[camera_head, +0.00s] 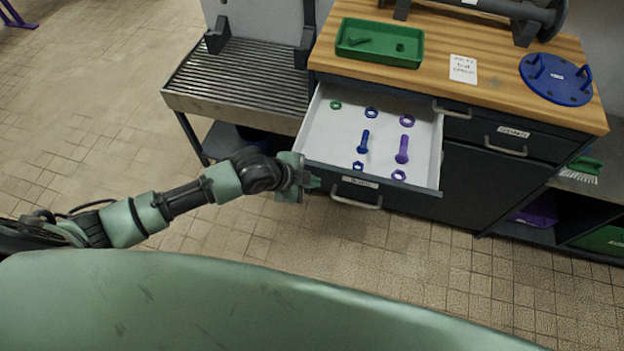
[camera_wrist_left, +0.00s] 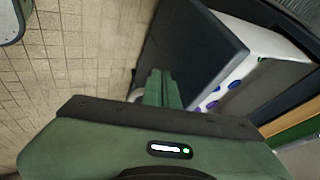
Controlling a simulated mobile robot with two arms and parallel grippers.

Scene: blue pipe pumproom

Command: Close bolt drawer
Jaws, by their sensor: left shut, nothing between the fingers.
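The bolt drawer (camera_head: 372,170) stands pulled out of the workbench, with its white inside showing. It holds blue and purple bolts and several nuts in green, blue and purple. Its dark front carries a label and a grey bar handle (camera_head: 357,202). My left gripper (camera_head: 314,182) is shut and empty at the left end of the drawer front, left of the handle; I cannot tell whether it touches. In the left wrist view the shut green fingers (camera_wrist_left: 162,88) point at the dark drawer front (camera_wrist_left: 197,50). My right gripper is not in view.
The workbench top (camera_head: 440,50) bears a green tray (camera_head: 380,42), a paper note (camera_head: 463,69) and a blue round flange (camera_head: 556,78). A slatted metal bench (camera_head: 240,80) stands to the left. The tiled floor in front of the drawer is clear.

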